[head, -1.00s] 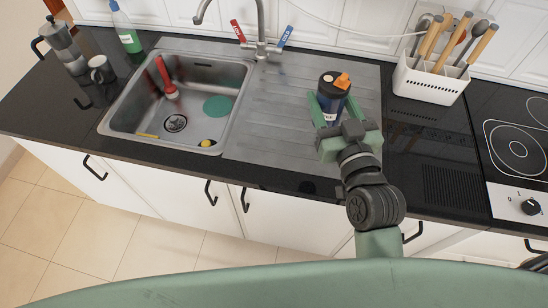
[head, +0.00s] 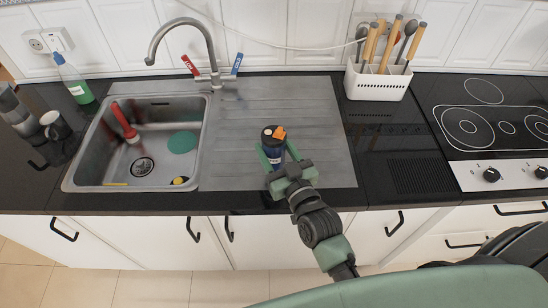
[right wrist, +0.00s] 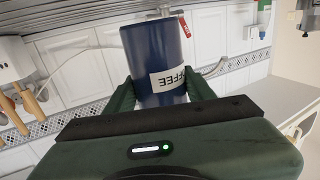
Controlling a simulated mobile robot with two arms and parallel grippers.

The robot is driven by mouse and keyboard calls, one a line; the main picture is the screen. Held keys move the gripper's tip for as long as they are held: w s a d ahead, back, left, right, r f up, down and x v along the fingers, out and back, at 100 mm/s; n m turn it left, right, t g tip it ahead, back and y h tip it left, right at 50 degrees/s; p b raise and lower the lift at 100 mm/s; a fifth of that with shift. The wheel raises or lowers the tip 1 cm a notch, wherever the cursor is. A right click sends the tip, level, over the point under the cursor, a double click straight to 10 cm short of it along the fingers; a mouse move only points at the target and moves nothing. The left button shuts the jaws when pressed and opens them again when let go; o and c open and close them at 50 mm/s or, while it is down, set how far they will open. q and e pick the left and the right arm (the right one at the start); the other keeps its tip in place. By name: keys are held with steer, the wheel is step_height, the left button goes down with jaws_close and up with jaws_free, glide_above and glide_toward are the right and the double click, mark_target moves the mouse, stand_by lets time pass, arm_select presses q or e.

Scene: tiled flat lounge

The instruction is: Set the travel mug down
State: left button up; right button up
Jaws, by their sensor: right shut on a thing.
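The travel mug (head: 272,147) is dark blue with a black lid and an orange flap. It is upright over the ribbed drainboard (head: 321,130) of the steel sink. My right gripper (head: 274,158) is shut on its sides. In the right wrist view the blue body of the mug (right wrist: 157,45) sits between the green fingers, with a white label reading "COFFEE". I cannot tell whether the mug's base touches the drainboard. My left gripper is not in view.
The sink basin (head: 70,178) to the left holds a red brush (head: 125,122) and a green disc (head: 182,142). The tap (head: 212,60) stands behind. A white utensil holder (head: 376,84) and a hob (head: 490,125) are to the right. Much of the drainboard is clear.

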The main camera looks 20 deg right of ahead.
mark_target(279, 166)
steer(key=shift+f, duration=2.2)
steer(key=shift+f, duration=0.1)
steer(key=o, duration=1.5)
steer(key=shift+r, duration=0.2)
steer(key=s, duration=0.3)
steer(key=s+b, duration=0.1)
steer(key=s, duration=0.3)
steer(key=s+d+b, duration=0.1)
steer(key=s, duration=0.2)
steer(key=shift+s+d+f, duration=0.1)
steer(key=shift+s+f, duration=0.1)
steer(key=shift+s, duration=0.1)
steer(key=shift+s+r, duration=0.15)
steer(key=shift+s, duration=0.55)
